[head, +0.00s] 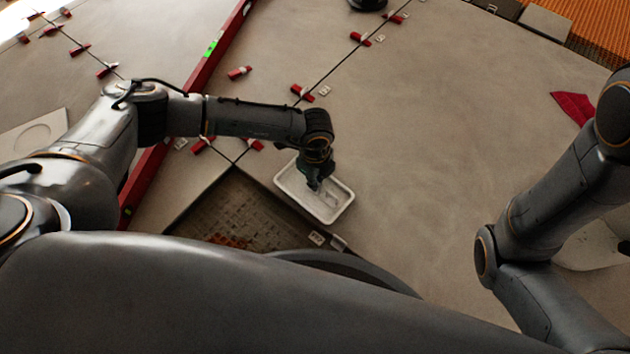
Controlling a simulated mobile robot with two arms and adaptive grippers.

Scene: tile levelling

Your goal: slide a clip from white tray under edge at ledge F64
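The white tray (341,205) lies on the tiled floor just below the middle of the view. Small pale shapes inside it are too small to make out well. My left gripper (316,186) points down into the tray; its fingers are small and dark, so I cannot tell whether they are open or shut, or on a clip. The exposed tile edge (215,178) beside the dark recessed bed (245,212) is left of the tray. I cannot read a label F64. My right arm is at the right, its gripper out of view.
A long red level (205,68) lies diagonally across the tiles at left. Several red wedges, such as one (239,72), sit along the tile joints. The large tile (430,130) between is mostly clear.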

